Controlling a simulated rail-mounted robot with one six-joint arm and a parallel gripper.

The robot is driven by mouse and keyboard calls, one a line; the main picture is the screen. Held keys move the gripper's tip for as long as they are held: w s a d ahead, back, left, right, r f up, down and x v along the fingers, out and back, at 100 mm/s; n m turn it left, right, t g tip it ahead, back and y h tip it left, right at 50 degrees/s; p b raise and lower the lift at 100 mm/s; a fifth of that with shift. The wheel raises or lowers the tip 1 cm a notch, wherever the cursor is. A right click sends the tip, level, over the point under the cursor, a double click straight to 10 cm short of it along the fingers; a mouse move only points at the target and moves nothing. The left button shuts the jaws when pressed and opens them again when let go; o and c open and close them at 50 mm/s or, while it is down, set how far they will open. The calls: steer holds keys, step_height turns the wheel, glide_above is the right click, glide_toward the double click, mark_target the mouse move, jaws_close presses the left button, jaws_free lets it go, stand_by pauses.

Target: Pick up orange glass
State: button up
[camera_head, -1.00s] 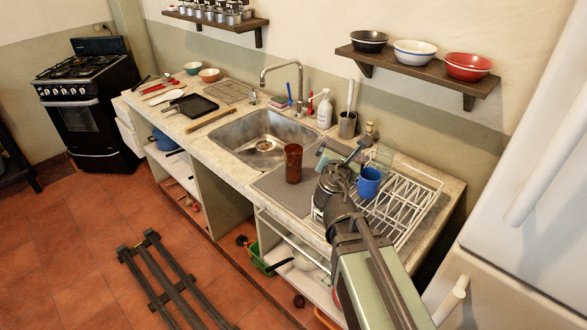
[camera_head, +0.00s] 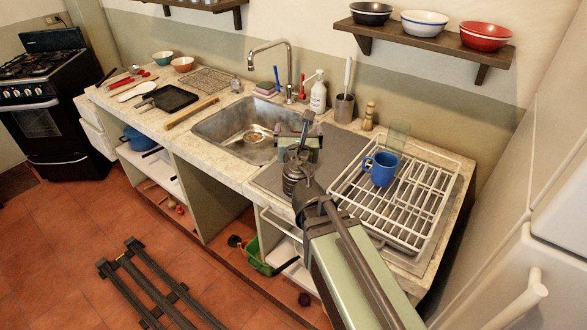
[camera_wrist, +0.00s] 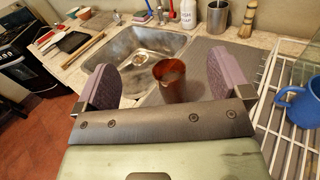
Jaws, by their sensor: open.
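The orange glass (camera_wrist: 171,84) is a brownish-orange translucent tumbler. In the wrist view it stands upright on the grey mat to the right of the sink, ahead of my gripper. My gripper (camera_wrist: 162,77) is open, with one purple pad on each side of the glass in the picture; I cannot tell whether the glass is between the pads in depth. In the head view my gripper (camera_head: 304,135) is over the counter at the sink's right edge, and the arm and gripper hide the glass.
The white dish rack (camera_head: 347,190) with a blue mug (camera_head: 381,168) stands to the right. The sink (camera_head: 225,128) lies to the left. A soap bottle (camera_head: 318,96), a metal utensil cup (camera_head: 344,108) and the tap (camera_head: 268,60) stand behind.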

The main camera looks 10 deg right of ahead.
step_height(320, 180, down, 16)
steer(key=b, duration=1.4)
steer(key=shift+w+a+f, duration=0.15)
steer(key=shift+f, duration=0.1)
steer(key=shift+r, duration=0.25)
steer(key=shift+w, duration=0.45)
steer(key=x, duration=1)
steer(key=shift+r, duration=0.1)
steer(key=c, duration=1.4)
steer(key=shift+r+p, duration=0.15)
steer(key=shift+p, duration=0.15)
step_height(320, 180, up, 20)
steer(key=p, duration=1.9)
steer(key=shift+p, duration=0.3)
